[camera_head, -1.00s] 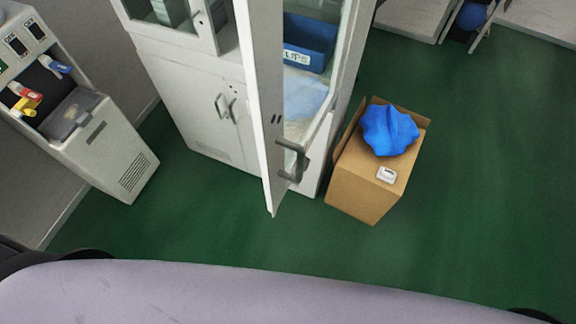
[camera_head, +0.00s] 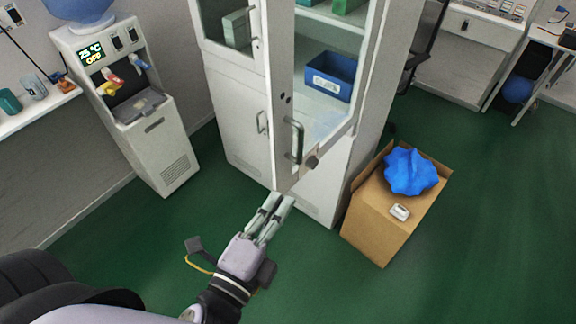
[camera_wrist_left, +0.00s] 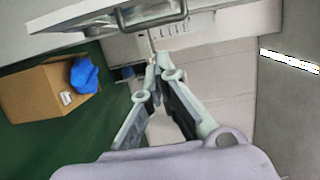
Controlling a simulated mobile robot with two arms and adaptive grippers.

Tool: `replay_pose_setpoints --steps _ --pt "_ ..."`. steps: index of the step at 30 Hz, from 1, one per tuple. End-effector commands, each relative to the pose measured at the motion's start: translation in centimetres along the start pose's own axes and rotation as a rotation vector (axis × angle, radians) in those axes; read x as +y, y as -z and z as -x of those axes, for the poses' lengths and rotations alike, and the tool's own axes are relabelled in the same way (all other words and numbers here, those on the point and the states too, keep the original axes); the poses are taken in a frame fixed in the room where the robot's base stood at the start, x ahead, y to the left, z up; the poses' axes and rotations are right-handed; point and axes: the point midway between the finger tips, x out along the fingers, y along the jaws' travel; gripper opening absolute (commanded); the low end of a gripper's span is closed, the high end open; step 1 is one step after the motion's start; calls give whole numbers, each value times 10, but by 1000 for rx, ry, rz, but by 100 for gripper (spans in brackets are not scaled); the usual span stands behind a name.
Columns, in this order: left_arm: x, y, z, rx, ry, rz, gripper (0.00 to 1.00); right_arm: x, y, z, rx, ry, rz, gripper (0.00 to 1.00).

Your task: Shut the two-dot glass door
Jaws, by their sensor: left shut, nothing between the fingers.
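The two-dot glass door (camera_head: 283,122) stands open on the white cabinet (camera_head: 235,110). I see it at a steep angle, with two dark dots on its frame above the grey handle (camera_head: 297,142). My left gripper (camera_head: 278,200) is shut and empty, near the door's lower free corner in the head view; I cannot tell whether it touches. In the left wrist view, the closed fingertips (camera_wrist_left: 158,62) are below the handle (camera_wrist_left: 150,16). My right gripper is out of view.
A cardboard box (camera_head: 375,225) with a blue cloth (camera_head: 410,172) and a small white object (camera_head: 399,212) stands right of the cabinet. A blue bin (camera_head: 330,78) sits inside. A water dispenser (camera_head: 160,150) stands left. Green floor is clear in front.

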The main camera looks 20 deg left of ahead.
Motion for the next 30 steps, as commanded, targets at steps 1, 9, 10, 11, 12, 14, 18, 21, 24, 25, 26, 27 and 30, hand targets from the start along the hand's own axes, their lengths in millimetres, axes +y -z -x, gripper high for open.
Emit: replay_pose_setpoints --steps 1,9,10,11,12,14,18,21,24,25,26,27,30 --pt "-5 -1 -1 -2 7 -7 0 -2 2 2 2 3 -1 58" --pt "-12 -1 -31 -1 12 -9 0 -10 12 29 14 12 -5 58" --pt "-12 -1 -36 -1 12 -8 0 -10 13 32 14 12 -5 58" --pt "-12 -1 -42 0 13 -8 0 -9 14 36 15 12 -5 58" --pt "-13 -1 -50 -1 13 -9 0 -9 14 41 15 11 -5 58" --pt "-12 -1 -62 -1 12 -8 0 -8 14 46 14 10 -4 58" --pt "-11 -1 -90 -1 12 -8 0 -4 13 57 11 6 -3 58" --pt "-8 -7 -103 -2 8 -11 0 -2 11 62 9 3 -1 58" --pt "-8 -23 -105 -2 8 -10 0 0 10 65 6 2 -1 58" --pt "-7 -26 -106 -2 8 -10 0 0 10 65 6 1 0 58" --pt "-6 -29 -106 -1 8 -9 0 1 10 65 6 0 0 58" --pt "-6 -32 -107 -1 8 -7 0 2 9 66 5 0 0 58" --pt "-6 -38 -109 -1 8 -7 0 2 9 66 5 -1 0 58"
